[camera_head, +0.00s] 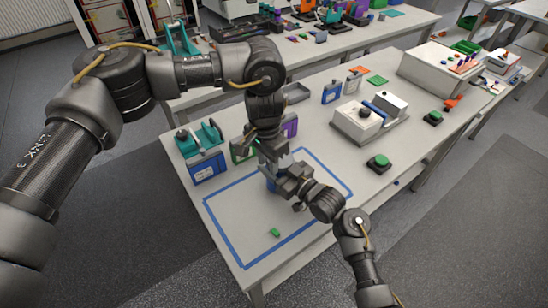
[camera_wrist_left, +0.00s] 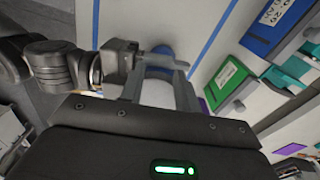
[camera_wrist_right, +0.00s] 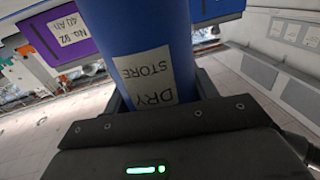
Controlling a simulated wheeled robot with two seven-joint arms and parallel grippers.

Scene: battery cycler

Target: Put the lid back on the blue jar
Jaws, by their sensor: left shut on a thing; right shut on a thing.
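The blue jar (camera_wrist_right: 150,50), labelled DRY STORE, fills the middle of the right wrist view. In the head view only a little of the jar (camera_head: 271,185) shows behind my right gripper (camera_head: 284,184). My right gripper is shut on the jar from the side. My left gripper (camera_head: 278,158) points down just above the jar. In the left wrist view its fingers (camera_wrist_left: 158,88) are shut on a pale thing (camera_wrist_left: 157,92), which looks like the lid. Blue of the jar (camera_wrist_left: 162,51) shows just beyond it. I cannot tell whether lid and jar touch.
Blue tape (camera_head: 226,237) marks a square on the table (camera_head: 320,240), with a small green piece (camera_head: 276,232) inside. A blue box (camera_head: 207,168) and a purple box (camera_head: 290,127) stand behind. A white device (camera_head: 358,119) and green button (camera_head: 378,162) are to the right.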

